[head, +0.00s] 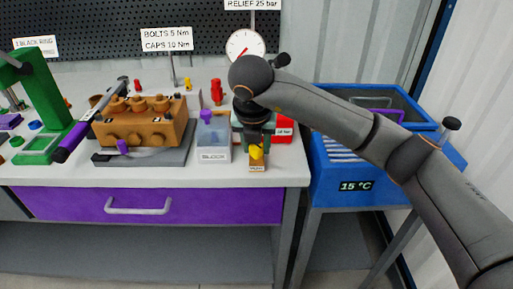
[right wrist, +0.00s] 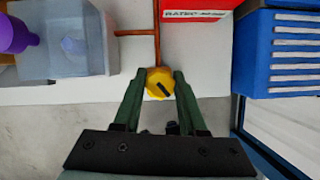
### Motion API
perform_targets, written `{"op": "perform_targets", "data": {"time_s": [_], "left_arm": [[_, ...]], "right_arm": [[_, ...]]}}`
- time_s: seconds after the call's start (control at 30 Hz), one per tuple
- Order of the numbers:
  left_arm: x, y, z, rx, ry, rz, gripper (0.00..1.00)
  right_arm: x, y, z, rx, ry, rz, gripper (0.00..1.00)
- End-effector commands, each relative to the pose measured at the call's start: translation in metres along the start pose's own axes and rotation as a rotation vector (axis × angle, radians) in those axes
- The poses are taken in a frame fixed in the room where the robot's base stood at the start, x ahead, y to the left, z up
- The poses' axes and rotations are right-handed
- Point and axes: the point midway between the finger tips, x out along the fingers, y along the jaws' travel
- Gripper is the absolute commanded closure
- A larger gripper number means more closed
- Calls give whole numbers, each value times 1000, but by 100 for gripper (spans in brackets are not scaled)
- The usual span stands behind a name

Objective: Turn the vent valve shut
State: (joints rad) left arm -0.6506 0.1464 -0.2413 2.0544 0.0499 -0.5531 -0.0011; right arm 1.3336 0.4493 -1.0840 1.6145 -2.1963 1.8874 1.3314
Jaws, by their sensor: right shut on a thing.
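The vent valve's yellow knob (head: 256,152) is at the front edge of the bench, above a small tan label (head: 257,168). In the right wrist view the knob (right wrist: 160,83) sits between the two green fingers of my right gripper (right wrist: 158,88), and a dark slot mark runs diagonally across its face. My right gripper (head: 255,143) is shut on the knob and reaches it from above in the head view. A copper-coloured pipe (right wrist: 157,40) runs from the knob toward the back. My left gripper is not in view.
A clear bin marked BLOCK (head: 213,155) stands just left of the valve. A red box (head: 284,132) is behind it to the right. A blue cooler (head: 355,165) showing 15 °C stands right of the bench. A gauge (head: 243,45) stands at the back. An orange pump block (head: 140,125) is further left.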

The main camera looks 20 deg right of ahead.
Motion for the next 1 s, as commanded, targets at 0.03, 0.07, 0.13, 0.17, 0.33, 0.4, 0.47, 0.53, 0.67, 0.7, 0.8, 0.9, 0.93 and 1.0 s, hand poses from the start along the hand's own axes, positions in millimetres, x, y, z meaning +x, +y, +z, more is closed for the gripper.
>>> {"op": "perform_targets", "data": {"time_s": [0.03, 0.07, 0.13, 0.17, 0.33, 0.4, 0.47, 0.53, 0.67, 0.7, 0.8, 0.9, 0.93, 1.0], "left_arm": [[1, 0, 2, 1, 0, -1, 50], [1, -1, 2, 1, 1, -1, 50], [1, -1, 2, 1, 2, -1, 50], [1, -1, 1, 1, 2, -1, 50], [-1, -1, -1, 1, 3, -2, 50], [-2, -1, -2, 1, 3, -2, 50], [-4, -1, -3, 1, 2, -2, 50], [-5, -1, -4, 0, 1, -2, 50], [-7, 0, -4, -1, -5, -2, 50], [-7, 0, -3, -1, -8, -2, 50], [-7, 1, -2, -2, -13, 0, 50], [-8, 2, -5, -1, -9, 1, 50], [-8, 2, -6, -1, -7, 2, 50], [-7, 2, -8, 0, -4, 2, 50]], "right_arm": [[0, 1, 0, 43, -2, -18, 100], [0, 1, 0, 69, -3, -28, 100], [0, 1, 0, 130, -3, -54, 100], [-1, 1, 1, 156, -3, -64, 100], [-2, 0, 1, 300, -2, -124, 100], [-2, 0, 1, 354, -2, -147, 100], [-2, 0, 1, 397, -2, -165, 100], [-2, 0, 2, 444, -1, -184, 100], [-2, 0, 1, 515, 0, -213, 100], [-2, 0, 1, 534, 0, -221, 100], [-2, 0, 1, 572, -1, -236, 100], [-2, 0, 1, 600, -1, -247, 100], [-2, 0, 1, 605, -1, -249, 100], [-1, 0, 1, 615, -1, -253, 100]]}}
